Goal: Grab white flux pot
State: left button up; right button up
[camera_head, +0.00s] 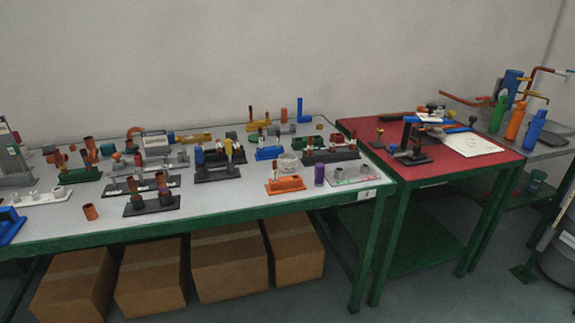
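A small whitish round pot (288,162), which looks like the white flux pot, stands on the grey tabletop toward its right side. It is just behind an orange block (285,184) and left of a black-based fixture (331,156). Smaller white cups sit on a white plate (38,198) at the left end; at this size I cannot tell exactly what they are. Neither of my grippers is in view.
The long green-framed table (230,205) is crowded with fixtures. A purple cylinder (319,174) stands right of the orange block. A red-topped table (370,134) adjoins at right. Cardboard boxes (228,270) sit underneath. The table's front strip is mostly clear.

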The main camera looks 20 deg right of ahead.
aim_at(288, 163)
jog(key=u, duration=0.45)
jog(key=l+u, duration=0.8)
jog(key=k+l+u, duration=0.1)
jog(key=l+u, duration=0.2)
jog(key=l, duration=0.65)
jog(key=k+l, duration=0.1)
jog(key=l, duration=0.35)
jog(key=l+u, duration=0.1)
jog(key=l, duration=0.35)
jog(key=k, duration=0.05)
